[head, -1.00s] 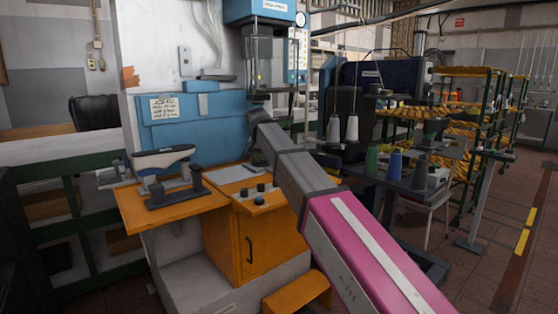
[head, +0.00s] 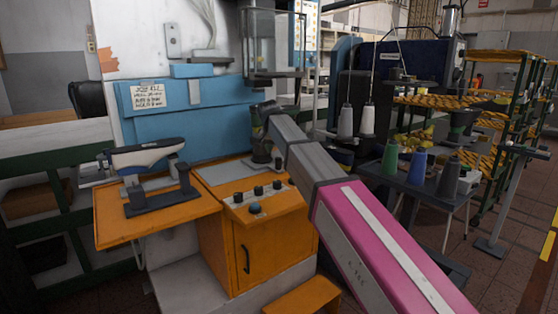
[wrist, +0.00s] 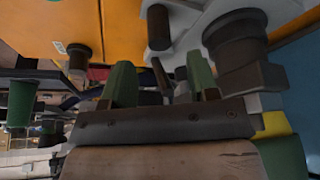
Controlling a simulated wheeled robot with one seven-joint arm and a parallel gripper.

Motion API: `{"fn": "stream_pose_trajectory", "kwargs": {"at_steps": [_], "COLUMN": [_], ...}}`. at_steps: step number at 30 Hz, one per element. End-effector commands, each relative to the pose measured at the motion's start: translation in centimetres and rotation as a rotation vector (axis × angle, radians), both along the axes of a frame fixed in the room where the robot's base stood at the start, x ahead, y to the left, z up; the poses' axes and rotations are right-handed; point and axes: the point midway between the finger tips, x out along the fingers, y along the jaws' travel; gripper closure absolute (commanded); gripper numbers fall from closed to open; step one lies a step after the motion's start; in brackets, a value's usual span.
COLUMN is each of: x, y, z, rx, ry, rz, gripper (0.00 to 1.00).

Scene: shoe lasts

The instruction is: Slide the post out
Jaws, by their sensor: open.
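In the head view a black stand (head: 160,200) with two short upright posts, the left one (head: 130,188) and the right one (head: 183,174), sits on the orange table. I cannot tell which post is meant. A white and dark shoe-shaped last (head: 146,156) rests above the stand. My gripper shows in the wrist view (wrist: 160,82), open, its two green fingers apart with no held object visible between them. Dark cylindrical pieces, a narrow one (wrist: 158,27) and a wide one (wrist: 236,40), show beyond the fingers. In the head view my arm reaches toward the blue machine, right of the stand.
The orange table (head: 112,232) and cabinet with knobs (head: 255,207) stand before the blue machine (head: 195,120). Thread cones (head: 390,158) stand on a dark table at right. Floor shows at right.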

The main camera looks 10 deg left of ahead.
Motion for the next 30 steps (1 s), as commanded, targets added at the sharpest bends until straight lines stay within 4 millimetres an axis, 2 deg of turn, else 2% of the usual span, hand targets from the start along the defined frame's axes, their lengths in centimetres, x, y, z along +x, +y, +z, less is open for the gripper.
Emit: {"fn": "stream_pose_trajectory", "kwargs": {"at_steps": [3,9,15,23,28,30], "x": [0.8,1.8,2.2,2.3,2.2,2.2], "y": [-0.1,-0.3,-0.4,-0.4,-0.4,-0.4], "z": [-2.0,-4.4,-5.5,-5.6,-5.5,-5.5], "rx": [-0.001,-0.001,-0.001,0.0,0.0,0.0], "ry": [0.001,0.001,0.001,0.0,0.0,0.0], "rz": [0.0,0.0,0.0,0.0,0.0,0.0], "gripper": [0.46,0.46,0.46,0.46,0.98,1.0]}}
